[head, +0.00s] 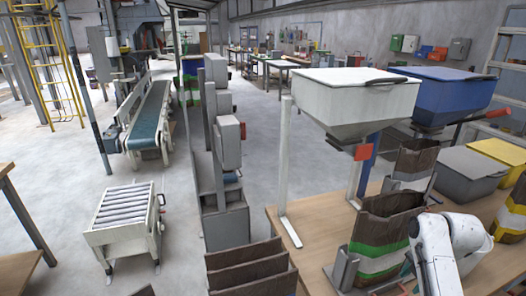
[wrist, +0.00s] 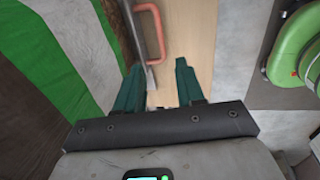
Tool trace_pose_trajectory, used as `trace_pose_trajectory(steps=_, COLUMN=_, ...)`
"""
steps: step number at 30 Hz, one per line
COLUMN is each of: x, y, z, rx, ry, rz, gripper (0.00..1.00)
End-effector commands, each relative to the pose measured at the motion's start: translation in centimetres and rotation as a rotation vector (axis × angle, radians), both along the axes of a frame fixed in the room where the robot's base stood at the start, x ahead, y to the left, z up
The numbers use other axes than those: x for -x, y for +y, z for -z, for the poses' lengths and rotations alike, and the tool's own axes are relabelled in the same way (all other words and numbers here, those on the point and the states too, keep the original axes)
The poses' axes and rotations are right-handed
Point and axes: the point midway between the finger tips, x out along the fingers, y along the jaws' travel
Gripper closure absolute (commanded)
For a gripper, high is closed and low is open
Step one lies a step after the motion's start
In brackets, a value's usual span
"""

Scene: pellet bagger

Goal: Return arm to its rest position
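My white arm (head: 445,250) is at the lower right in the head view, over the wooden bench and beside an upright open paper bag with brown, white and green bands (head: 385,235). My gripper's fingers are not distinguishable in the head view. In the wrist view my gripper (wrist: 160,66) shows two dark teal fingers set apart, with bare wood visible between them and nothing held. The striped bag (wrist: 70,45) fills the left of the wrist view, close beside the left finger.
An orange-red handle (wrist: 155,30) on a metal part lies ahead of the fingers. A green rounded device (wrist: 297,50) is at right. A white hopper (head: 350,95) and a blue hopper (head: 445,90) stand over the bench (head: 310,245). Grey (head: 460,172) and yellow-lidded (head: 500,152) bins are behind my arm.

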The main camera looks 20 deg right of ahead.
Motion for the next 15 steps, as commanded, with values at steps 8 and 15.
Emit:
trace_pose_trajectory(steps=8, x=1.8, y=6.7, z=3.6, rx=-0.074, ry=0.015, rz=0.232, gripper=0.62)
trace_pose_trajectory(steps=15, x=7.6, y=15.6, z=7.6, rx=-0.165, ry=0.052, rz=0.680, gripper=0.62)
